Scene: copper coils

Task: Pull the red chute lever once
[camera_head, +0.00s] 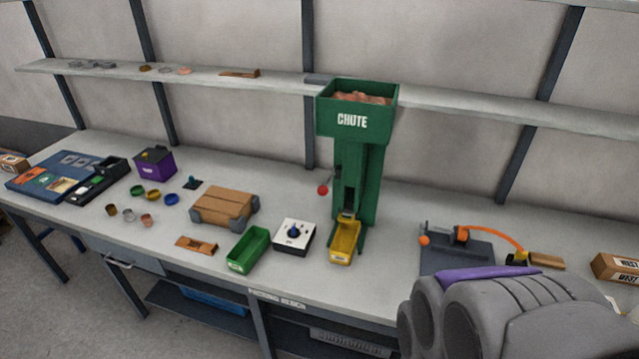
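The green chute (358,150) stands upright on the bench, with white CHUTE lettering on its hopper and copper-coloured pieces (360,97) in the top. The red ball knob of the chute lever (323,190) sticks out at the left side of the column, at about mid height. A yellow tray (332,255) sits at the chute's foot, under its outlet. A grey rounded part of my arm fills the bottom right corner, apart from the chute and lever. No gripper fingers show, and I cannot see what my gripper holds.
Left of the chute are a white box with a blue knob (309,229), a green bin (247,249) and a wooden crate (222,204). Right of it stands a grey fixture with an orange arm (495,235). A shelf (450,106) runs behind the hopper.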

